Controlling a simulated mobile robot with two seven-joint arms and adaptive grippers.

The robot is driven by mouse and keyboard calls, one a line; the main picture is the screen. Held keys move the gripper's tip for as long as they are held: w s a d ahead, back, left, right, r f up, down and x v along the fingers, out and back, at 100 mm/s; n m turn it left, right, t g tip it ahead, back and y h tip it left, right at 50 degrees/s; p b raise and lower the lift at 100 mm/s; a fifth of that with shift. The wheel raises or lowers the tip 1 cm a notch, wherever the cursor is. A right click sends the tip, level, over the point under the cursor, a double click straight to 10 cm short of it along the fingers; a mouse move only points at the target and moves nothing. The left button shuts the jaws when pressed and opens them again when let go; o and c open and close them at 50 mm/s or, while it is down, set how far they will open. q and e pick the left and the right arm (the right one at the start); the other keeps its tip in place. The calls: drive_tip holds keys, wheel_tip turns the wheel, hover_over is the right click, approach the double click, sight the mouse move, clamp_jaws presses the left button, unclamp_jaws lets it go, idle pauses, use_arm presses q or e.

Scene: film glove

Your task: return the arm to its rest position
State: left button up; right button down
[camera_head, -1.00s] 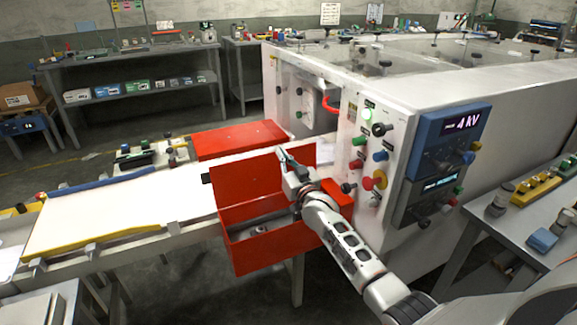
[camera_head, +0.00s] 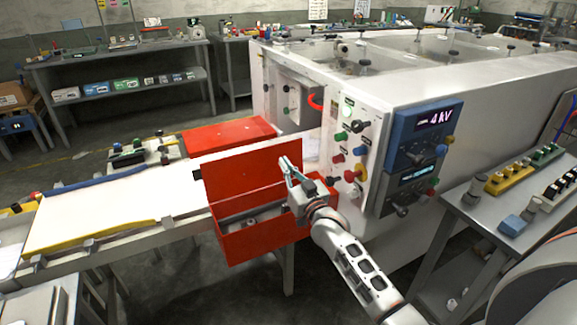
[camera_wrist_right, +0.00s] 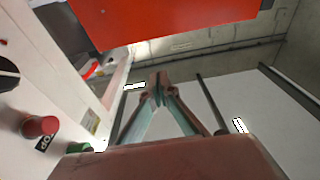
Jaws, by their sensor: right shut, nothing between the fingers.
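My right arm (camera_head: 352,268) comes in from the lower right in the head view. Its right gripper (camera_head: 287,165) points up and away, in front of the open red lid and above the red box (camera_head: 262,239). In the right wrist view the two fingers of the right gripper (camera_wrist_right: 159,92) meet at their tips, with nothing between them. Part of the box's inside is hidden behind the gripper and wrist. My left gripper does not show.
The white machine's control panel (camera_head: 352,111), with buttons and knobs, stands close right of the gripper. A white conveyor bed (camera_head: 110,212) runs left of the box. A side table with yellow and green blocks (camera_head: 510,178) is at the right. Open floor lies at the left.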

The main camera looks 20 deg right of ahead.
drive_tip(key=shift+s, duration=0.75)
drive_tip(key=s+a+f+n+g, duration=0.1)
drive_tip(key=s+a+f+g, duration=0.2)
drive_tip(key=s+f, duration=0.6)
drive_tip(key=s+a+f+n+g+y, duration=0.1)
drive_tip(key=s+a+f+g, duration=0.2)
drive_tip(key=s+f, duration=0.7)
drive_tip(key=s+a+f+n+g+y, duration=0.1)
drive_tip(key=s+a+f, duration=0.4)
drive_tip(key=s, duration=1.3)
wheel_tip(320, 180, down, 4)
drive_tip(key=shift+a+f+n+g, duration=0.3)
drive_tip(key=shift+n+g, duration=0.2)
drive_tip(key=shift+g, duration=0.7)
